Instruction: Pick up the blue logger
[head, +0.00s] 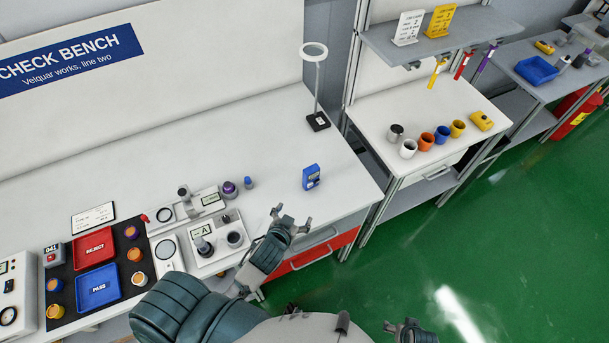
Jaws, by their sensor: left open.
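The blue logger (311,177) stands upright on the white check bench (270,130), near the bench's right end. It is a small blue box with a light panel on its front. My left gripper (291,217) is open and empty, with its two fingers spread. In the picture it is just below and left of the logger and apart from it. My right gripper (410,331) shows only in part at the bottom edge, over the green floor and far from the logger.
Left of the logger are a small blue-grey cylinder (249,183), a purple-topped piece (230,188) and grey test fixtures (217,240). A ring lamp (314,52) stands behind it. Further left lie a red tray (94,248) and a blue tray (98,287). Bare bench surrounds the logger.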

